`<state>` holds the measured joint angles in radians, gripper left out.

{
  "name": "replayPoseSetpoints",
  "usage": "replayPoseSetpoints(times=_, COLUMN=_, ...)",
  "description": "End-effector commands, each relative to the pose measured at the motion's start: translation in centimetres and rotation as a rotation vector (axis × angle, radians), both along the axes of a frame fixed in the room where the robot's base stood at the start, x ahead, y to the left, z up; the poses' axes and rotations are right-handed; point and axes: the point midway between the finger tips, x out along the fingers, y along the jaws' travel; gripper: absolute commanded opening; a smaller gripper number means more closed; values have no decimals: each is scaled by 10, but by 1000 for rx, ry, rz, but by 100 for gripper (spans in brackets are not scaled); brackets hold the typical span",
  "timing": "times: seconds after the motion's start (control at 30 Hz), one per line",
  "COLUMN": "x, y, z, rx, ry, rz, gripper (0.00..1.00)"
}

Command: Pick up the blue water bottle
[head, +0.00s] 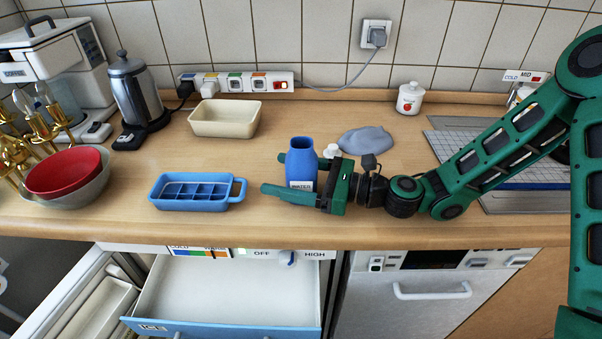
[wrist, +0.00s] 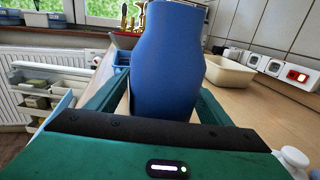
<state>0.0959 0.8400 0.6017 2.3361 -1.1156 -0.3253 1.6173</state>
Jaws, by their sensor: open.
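The blue water bottle (head: 301,163) stands upright on the wooden counter, with a "WATER" label low on its side. Its open top faces up in the head view. My green gripper (head: 277,173) comes in from the right with its jaws open, one finger on the far side of the bottle and one on the near side. In the wrist view the bottle (wrist: 167,65) fills the middle, between the two fingers. I cannot tell whether either finger touches it. The near finger hides part of the bottle's lower side.
A blue ice tray (head: 196,203) lies left of the bottle, and a cream tub (head: 225,131) stands behind. A grey-blue cloth-like lump (head: 366,141) and a white jar (head: 410,98) are at right-back. A red bowl (head: 63,171) is far left. An open drawer (head: 232,288) juts out below the counter.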

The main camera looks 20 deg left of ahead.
Motion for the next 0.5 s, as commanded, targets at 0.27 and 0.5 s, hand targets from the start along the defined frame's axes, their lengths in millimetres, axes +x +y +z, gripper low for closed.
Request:
replayPoseSetpoints(times=0.27, x=0, y=0, z=0, rx=0, ry=0, rz=0, gripper=54)
replayPoseSetpoints(times=0.5, x=0, y=0, z=1, rx=2, ry=0, rz=0, gripper=18)
